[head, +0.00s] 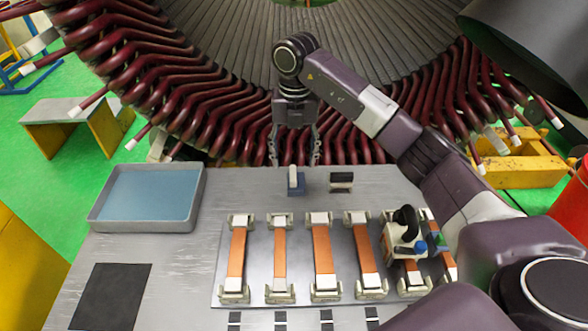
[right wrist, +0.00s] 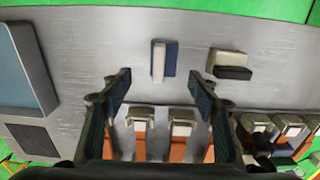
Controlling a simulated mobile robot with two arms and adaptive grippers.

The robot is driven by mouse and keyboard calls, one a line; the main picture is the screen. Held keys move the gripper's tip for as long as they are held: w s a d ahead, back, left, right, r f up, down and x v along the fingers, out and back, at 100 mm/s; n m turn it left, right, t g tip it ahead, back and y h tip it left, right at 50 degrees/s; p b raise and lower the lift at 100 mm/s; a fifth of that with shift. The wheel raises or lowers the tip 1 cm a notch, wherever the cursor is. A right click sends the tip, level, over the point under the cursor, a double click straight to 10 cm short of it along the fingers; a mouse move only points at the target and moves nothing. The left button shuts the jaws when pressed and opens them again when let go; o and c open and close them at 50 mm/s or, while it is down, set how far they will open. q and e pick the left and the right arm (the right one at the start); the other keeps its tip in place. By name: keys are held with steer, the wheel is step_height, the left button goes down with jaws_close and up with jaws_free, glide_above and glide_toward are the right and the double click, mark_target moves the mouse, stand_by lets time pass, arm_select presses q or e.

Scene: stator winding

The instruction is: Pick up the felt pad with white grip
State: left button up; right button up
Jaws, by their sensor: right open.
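A small blue pad with a white grip (head: 295,183) stands near the far edge of the grey table. In the right wrist view this blue and white block (right wrist: 164,60) is ahead of my fingertips. A second small block, black with a white part (head: 341,182), lies to its right; it also shows in the right wrist view (right wrist: 229,65). I cannot tell from looks alone which is felt. My right gripper (head: 294,160) is open and empty, above and just behind the blue block. It shows open in the right wrist view (right wrist: 165,88). My left gripper is not in view.
A metal plate (head: 300,297) holds several orange bars in white end clamps. A white device with a black knob (head: 402,235) sits on its right. A tray with a blue inside (head: 148,193) and a dark mat (head: 110,297) are left. The stator (head: 130,60) rises behind the table.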

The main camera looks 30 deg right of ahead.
mark_target(296, 186)
steer(key=shift+w+d+f, duration=0.15)
steer(key=shift+d, duration=0.05)
steer(key=shift+s+f+p, duration=0.2)
steer(key=shift+f+p, duration=0.3)
steer(key=shift+f, duration=0.55)
step_height(296, 186, down, 2)
steer(key=shift+f+p, duration=0.15)
steer(key=shift+p, duration=0.55)
step_height(296, 186, down, 3)
steer(key=shift+w+d+r, duration=0.1)
steer(key=shift+d, duration=0.05)
steer(key=c, duration=0.9)
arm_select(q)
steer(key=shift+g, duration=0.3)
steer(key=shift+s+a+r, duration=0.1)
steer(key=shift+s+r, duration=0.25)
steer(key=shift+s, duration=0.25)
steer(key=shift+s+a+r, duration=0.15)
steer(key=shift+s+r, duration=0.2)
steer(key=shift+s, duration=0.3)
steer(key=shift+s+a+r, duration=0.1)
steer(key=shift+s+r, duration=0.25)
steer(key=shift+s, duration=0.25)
arm_select(e)
steer(key=c, duration=0.5)
steer(key=shift+r, duration=0.1)
